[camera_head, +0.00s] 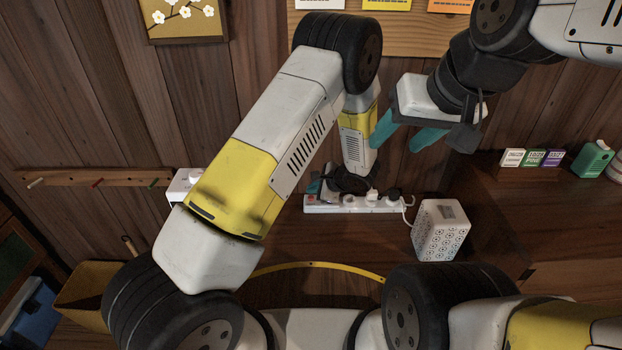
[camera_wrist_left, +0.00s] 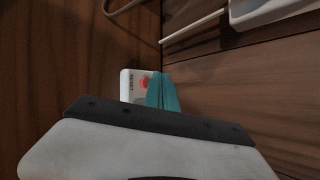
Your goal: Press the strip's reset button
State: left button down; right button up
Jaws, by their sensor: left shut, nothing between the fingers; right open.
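The white power strip (camera_head: 370,208) lies along the wooden surface by the wall, with plugs in it. Its red button (camera_head: 311,199) is at its left end; in the left wrist view the button (camera_wrist_left: 145,83) shows on the strip's white end (camera_wrist_left: 126,85), beside small lettering. My left gripper (camera_head: 314,187) points down at that end, its teal fingers (camera_wrist_left: 162,90) shut and empty. The fingertips overlap the button's right edge in the wrist view; I cannot tell whether they touch it. My right gripper (camera_head: 406,133) is open and empty, above and right of the strip.
A white perforated box (camera_head: 440,230) stands right of the strip. A white device (camera_head: 184,186) is to the left, partly behind my arm. A peg rail (camera_head: 95,179) runs along the wall. Small boxes (camera_head: 533,158) and a green container (camera_head: 592,160) stand at the right.

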pick_arm(q)
jog(key=shift+f, duration=0.15)
dwell(0.5)
jog(key=shift+f, duration=0.25)
jog(key=shift+f, duration=0.4)
dwell(0.6)
dwell(0.4)
jog(key=shift+r, duration=0.85)
notch_tip(320, 180, up, 5)
dwell(0.6)
